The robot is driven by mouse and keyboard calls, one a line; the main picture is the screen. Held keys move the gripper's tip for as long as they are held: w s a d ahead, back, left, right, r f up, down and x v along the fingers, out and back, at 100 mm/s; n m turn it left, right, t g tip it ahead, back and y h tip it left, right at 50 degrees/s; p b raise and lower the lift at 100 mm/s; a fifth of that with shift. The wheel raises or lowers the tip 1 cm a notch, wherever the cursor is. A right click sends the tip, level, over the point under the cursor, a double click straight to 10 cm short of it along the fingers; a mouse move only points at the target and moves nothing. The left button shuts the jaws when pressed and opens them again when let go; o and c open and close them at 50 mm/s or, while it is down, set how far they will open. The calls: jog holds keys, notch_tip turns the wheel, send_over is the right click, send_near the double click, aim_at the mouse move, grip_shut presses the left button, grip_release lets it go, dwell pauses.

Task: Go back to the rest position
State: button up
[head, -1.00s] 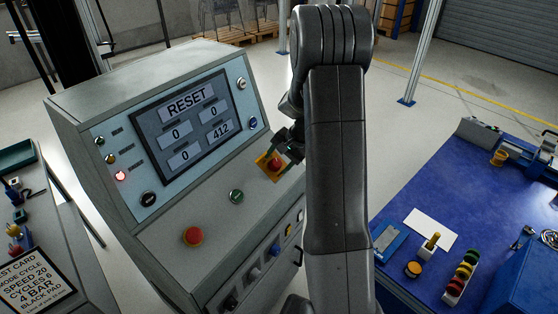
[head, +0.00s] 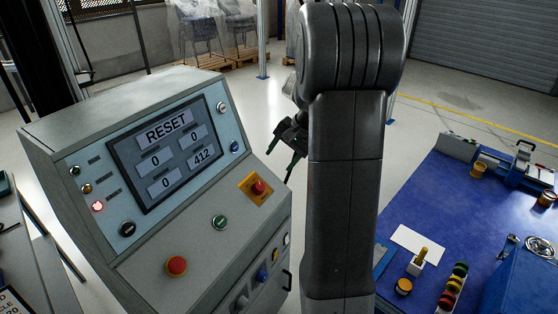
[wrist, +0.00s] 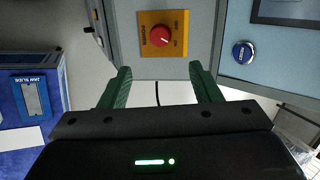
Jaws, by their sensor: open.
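My gripper (head: 287,150) is open and empty, with dark green fingers, in the air to the right of the grey control console (head: 90,118). In the wrist view its two fingers (wrist: 158,88) are spread apart with nothing between them. The red rotary power switch (head: 258,188) on its yellow plate sits on the console, apart from the fingers; it also shows in the wrist view (wrist: 160,36). The console screen (head: 168,152) reads RESET, with 412 at lower right. My arm hides part of the floor and the blue table's left edge.
A red mushroom button (head: 176,266) and a green button (head: 219,222) are on the console front. The blue table (head: 455,215) at right holds a white sheet (head: 415,241), coloured discs in a rack (head: 453,288) and a vise-like device. Open floor lies behind.

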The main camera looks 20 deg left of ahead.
aim_at(260, 185)
jog(key=shift+f, duration=0.1)
jog(key=p+x, duration=0.1)
jog(key=x, duration=1.2)
jog(key=shift+a+f, duration=0.25)
jog(key=shift+r, duration=0.1)
jog(key=shift+s+f, duration=0.1)
jog(key=shift+f, duration=0.15)
jog(key=shift+a+n, duration=0.1)
jog(key=shift+n, duration=0.5)
jog(key=shift+r+n, duration=0.15)
jog(key=shift+n, duration=0.75)
jog(key=n, duration=0.2)
jog(key=shift+n+t+h, duration=0.3)
jog(key=shift+n, duration=0.1)
jog(key=n, duration=0.5)
jog(key=shift+s+n+t, duration=0.15)
jog(key=shift+n+t, duration=0.25)
jog(key=shift+v, duration=2.55)
